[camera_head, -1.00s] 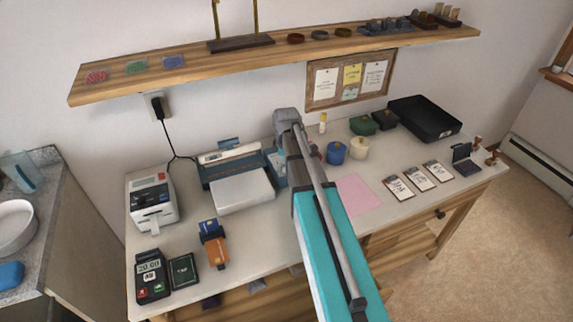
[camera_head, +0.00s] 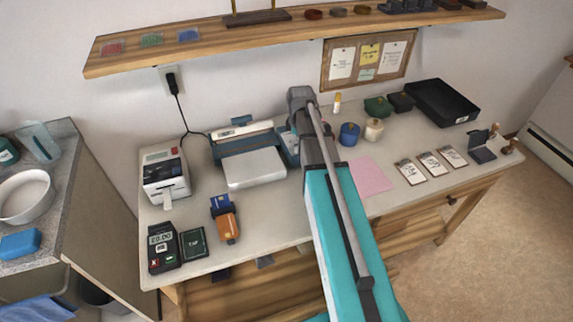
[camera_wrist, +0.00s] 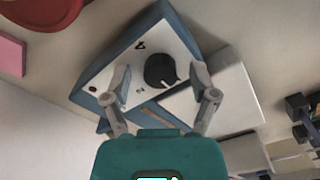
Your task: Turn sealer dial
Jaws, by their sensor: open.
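The sealer (camera_head: 243,139) is a blue machine with a white tray in front, on the worktop against the wall. Its right end lies beside my arm in the head view. In the wrist view, the sealer's white top face (camera_wrist: 120,85) carries a round black dial (camera_wrist: 160,69) with a white pointer line. My gripper (camera_wrist: 161,72) is open, with one finger on each side of the dial. Gaps show between the fingers and the dial, and I cannot tell how high the fingertips are above it. In the head view my arm hides the dial and the fingers.
A label printer (camera_head: 164,177), a card terminal (camera_head: 163,248) and an orange device (camera_head: 226,222) stand left on the worktop. A shelf (camera_head: 290,39) overhangs the back.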

